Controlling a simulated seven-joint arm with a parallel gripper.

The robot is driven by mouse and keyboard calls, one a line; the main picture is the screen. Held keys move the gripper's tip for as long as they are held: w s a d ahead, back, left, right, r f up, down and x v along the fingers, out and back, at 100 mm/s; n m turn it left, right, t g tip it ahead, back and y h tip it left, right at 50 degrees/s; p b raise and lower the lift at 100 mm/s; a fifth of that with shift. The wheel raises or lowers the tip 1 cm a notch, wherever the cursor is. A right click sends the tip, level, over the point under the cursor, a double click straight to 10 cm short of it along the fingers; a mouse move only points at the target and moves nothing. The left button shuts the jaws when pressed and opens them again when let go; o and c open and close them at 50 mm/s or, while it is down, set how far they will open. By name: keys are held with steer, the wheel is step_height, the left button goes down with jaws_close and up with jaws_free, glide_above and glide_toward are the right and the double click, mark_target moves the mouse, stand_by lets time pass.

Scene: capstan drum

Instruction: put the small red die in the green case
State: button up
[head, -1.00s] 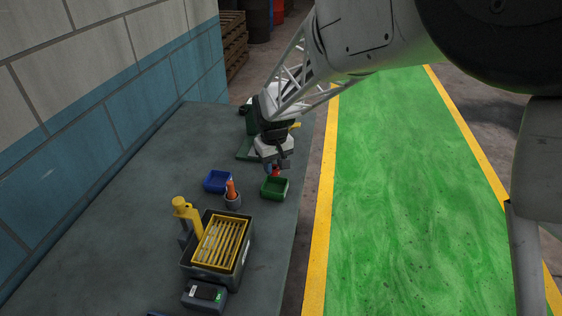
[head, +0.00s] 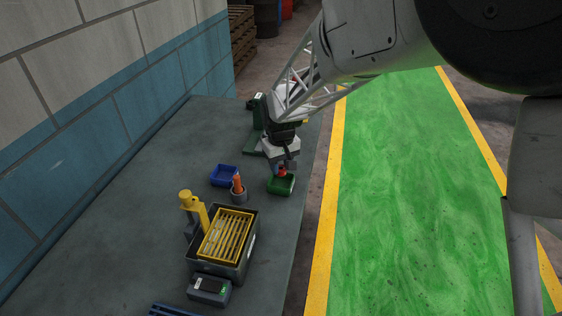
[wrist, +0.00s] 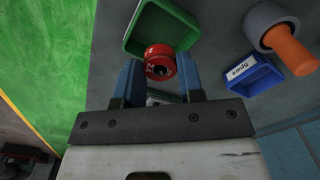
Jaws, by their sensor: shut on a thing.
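A bit of red also shows under my gripper (head: 282,167) in the head view. The open green case (head: 281,186) stands on the bench just below and in front of my gripper. In the wrist view the die overlaps the near rim of the green case (wrist: 132,38). Whether it is clear of that rim I cannot tell.
A blue bin (head: 223,175) with a label and a grey cup (head: 239,196) holding an orange-handled thing stand left of the case. A dark crate with a yellow grate (head: 225,238) is nearer. A green stand (head: 256,125) is behind. The bench's right edge is close.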

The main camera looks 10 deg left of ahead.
steer(key=shift+f, duration=1.45)
steer(key=o, duration=1)
steer(key=shift+f, duration=0.1)
steer(key=shift+r, duration=3.95)
steer(key=shift+d, duration=0.1)
